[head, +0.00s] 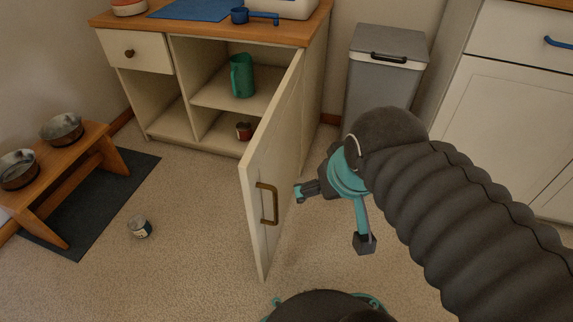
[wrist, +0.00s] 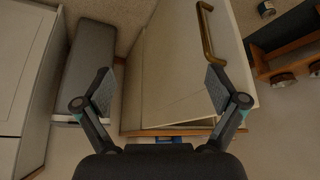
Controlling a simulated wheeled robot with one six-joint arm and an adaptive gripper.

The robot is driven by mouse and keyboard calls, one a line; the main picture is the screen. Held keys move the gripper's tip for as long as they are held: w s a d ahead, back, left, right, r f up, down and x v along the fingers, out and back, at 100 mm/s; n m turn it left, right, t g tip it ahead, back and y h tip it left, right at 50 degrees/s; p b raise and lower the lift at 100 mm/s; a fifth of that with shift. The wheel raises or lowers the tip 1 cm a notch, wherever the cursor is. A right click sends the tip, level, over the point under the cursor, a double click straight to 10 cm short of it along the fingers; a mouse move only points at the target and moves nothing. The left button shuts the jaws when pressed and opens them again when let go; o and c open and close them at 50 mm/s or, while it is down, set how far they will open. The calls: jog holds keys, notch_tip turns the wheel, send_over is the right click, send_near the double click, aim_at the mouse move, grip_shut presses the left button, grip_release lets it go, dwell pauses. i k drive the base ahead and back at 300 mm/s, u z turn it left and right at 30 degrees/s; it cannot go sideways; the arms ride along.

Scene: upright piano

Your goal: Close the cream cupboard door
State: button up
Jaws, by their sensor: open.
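The cream cupboard door (head: 277,150) stands wide open, swung out from the right side of the cupboard (head: 315,100) toward me. Its outer face with the brass handle (head: 267,203) faces right. My gripper (head: 332,217) is open and empty, to the right of the door on its outer side. One finger points at the door near the handle; I cannot tell if it touches. In the wrist view the door (wrist: 180,65) lies ahead, between and beyond my open fingers (wrist: 160,85), with the handle (wrist: 206,35) toward the upper right.
A green pitcher (head: 241,75) and a small can (head: 243,131) stand inside the cupboard. Another can (head: 139,227) is on the floor left of the door. A grey bin (head: 385,75) stands right of the cupboard. A bench with bowls (head: 62,128) is at left.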

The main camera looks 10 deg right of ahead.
aim_at(269, 167)
jog(key=z, duration=1.15)
jog(key=k, duration=1.15)
jog(key=u, duration=1.3)
jog(key=i, duration=0.5)
